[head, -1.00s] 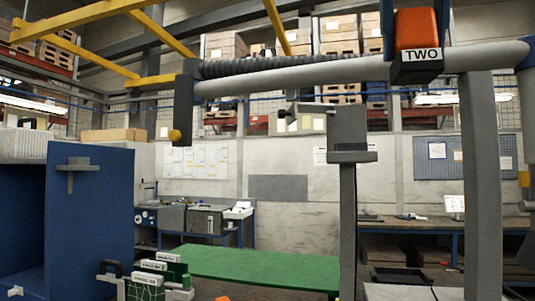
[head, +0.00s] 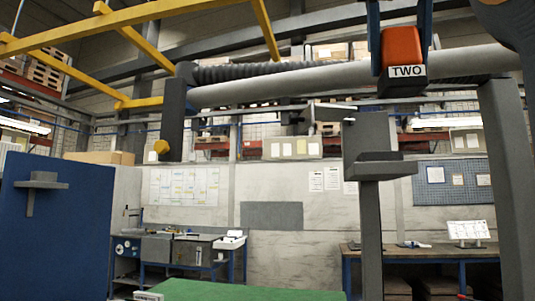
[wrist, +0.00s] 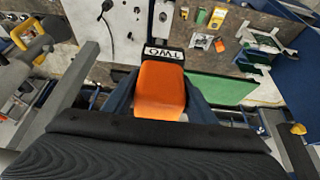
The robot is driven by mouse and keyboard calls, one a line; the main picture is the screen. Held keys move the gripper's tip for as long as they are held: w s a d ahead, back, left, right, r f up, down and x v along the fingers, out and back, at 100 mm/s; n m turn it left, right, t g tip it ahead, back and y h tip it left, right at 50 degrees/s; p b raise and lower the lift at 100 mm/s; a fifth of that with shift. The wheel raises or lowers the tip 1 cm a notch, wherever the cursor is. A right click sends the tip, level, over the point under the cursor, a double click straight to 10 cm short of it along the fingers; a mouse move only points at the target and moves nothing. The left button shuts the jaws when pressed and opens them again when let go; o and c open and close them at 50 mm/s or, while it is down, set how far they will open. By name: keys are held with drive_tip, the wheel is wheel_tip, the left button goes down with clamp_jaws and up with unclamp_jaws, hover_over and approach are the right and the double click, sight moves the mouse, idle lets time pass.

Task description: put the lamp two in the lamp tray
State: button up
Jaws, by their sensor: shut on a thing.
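Lamp two (head: 401,48) is an orange block on a black base with a white TWO label. It is upright in front of the thick grey horizontal tube (head: 290,87); I cannot tell whether they touch. My gripper (head: 402,35) comes from above, with a blue finger on each side of the lamp, shut on it. The wrist view shows the lamp (wrist: 160,90) between the blue fingers of my gripper (wrist: 160,95), its label upside down. I cannot pick out the lamp tray for certain in either view.
A grey post (head: 370,215) with a small ledge and a thicker post at right stand below the tube. A blue panel (head: 60,230) is at left and a green surface (head: 205,290) low in the middle. The wrist view shows a bench (wrist: 225,35) with several small items.

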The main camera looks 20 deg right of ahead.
sight(398, 98)
drive_tip(key=shift+w+d+f+t+h+b, duration=0.35)
drive_tip(key=shift+w+d+f+t+b, duration=0.2)
drive_tip(key=shift+w, duration=0.2)
drive_tip(key=shift+w+d+f+t+h+b, duration=0.35)
drive_tip(key=shift+w+d+t+b, duration=0.1)
drive_tip(key=shift+w+b, duration=0.25)
drive_tip(key=w+d+p, duration=0.6)
drive_tip(key=w+d, duration=0.2)
drive_tip(key=w, duration=0.5)
drive_tip(key=shift+w+d+f+p, duration=0.15)
drive_tip(key=shift+w+f, duration=0.25)
drive_tip(key=shift+f, duration=0.5)
drive_tip(key=shift+w+d+f+p, duration=0.1)
drive_tip(key=shift+w+d+f, duration=0.2)
drive_tip(key=shift+f, duration=0.6)
drive_tip(key=shift+w+d+f+p, duration=0.15)
drive_tip(key=shift+w+f, duration=0.3)
drive_tip(key=shift+f, duration=0.45)
drive_tip(key=shift+w+r+p, duration=0.1)
drive_tip(key=shift+r+p, duration=0.1)
drive_tip(key=shift+p, duration=0.15)
drive_tip(key=g+y+p, duration=0.1)
drive_tip(key=p, duration=0.1)
drive_tip(key=w+d+g+p, duration=0.1)
drive_tip(key=p, duration=0.2)
drive_tip(key=shift+w+r+g+y, duration=0.1)
drive_tip(key=shift+w+g+y, duration=0.1)
drive_tip(key=shift+g+y, duration=0.2)
drive_tip(key=shift+f, duration=0.9)
drive_tip(key=shift+f, duration=0.1)
